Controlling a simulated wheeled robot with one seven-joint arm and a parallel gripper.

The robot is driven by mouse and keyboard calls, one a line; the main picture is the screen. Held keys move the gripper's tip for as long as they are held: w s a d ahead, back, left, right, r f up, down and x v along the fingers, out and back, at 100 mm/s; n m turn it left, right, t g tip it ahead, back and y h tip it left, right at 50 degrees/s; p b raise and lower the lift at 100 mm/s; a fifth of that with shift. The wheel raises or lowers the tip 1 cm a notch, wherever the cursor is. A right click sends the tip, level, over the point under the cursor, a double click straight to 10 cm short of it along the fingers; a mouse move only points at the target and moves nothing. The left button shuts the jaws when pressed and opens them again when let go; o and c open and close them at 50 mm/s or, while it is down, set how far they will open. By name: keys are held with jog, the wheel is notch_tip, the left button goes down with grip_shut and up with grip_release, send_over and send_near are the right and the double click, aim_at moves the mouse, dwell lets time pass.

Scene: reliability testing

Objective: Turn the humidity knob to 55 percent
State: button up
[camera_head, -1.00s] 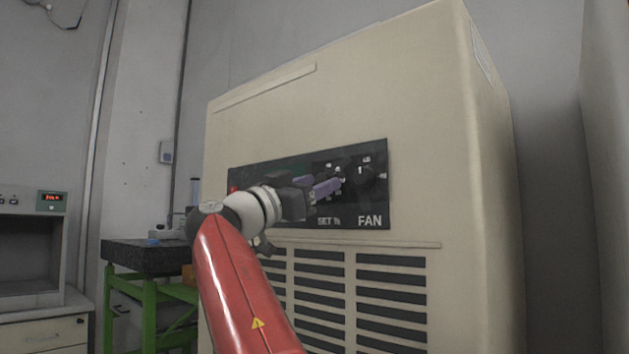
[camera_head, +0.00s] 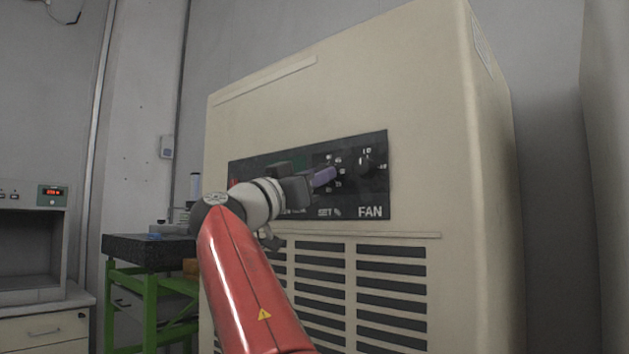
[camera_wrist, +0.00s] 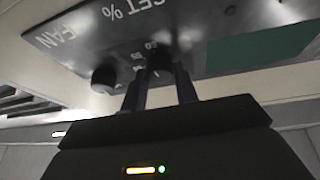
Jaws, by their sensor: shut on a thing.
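The black control panel (camera_head: 375,200) is on the beige cabinet's front. My gripper (camera_head: 326,177) reaches it from the left, its purple-grey fingers at the dial above the "SET %" label. The wrist view shows this panel upside down, with my gripper (camera_wrist: 160,88) shut on the dark humidity knob (camera_wrist: 160,62) between its two fingers. In the head view the fingers and wrist hide that knob. Small white numbers surround it, mostly too small or covered to read, so its exact setting cannot be told.
The dark FAN knob (camera_head: 365,165) sits close to the right of my fingers and also shows in the wrist view (camera_wrist: 104,78). A green display (camera_wrist: 258,50) is on the knob's other side. Vent slats (camera_head: 392,285) lie below the panel. A green-legged bench (camera_head: 150,290) stands left.

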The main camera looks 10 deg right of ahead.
jog(key=shift+s+d+n+t+y+b, duration=0.1)
jog(key=shift+n+t+y+b, duration=0.4)
jog(key=shift+n, duration=1.3)
jog(key=shift+s+d+n+t+y+b, duration=0.1)
jog(key=shift+n+t+y, duration=0.8)
jog(key=shift+n, duration=0.9)
jog(key=shift+s+n+t+y+b, duration=0.2)
jog(key=shift+n+t+y, duration=0.5)
jog(key=shift+n, duration=1.1)
jog(key=shift+w+n, duration=0.1)
jog(key=shift+n, duration=0.2)
jog(key=o, duration=1)
jog(key=shift+c, duration=0.2)
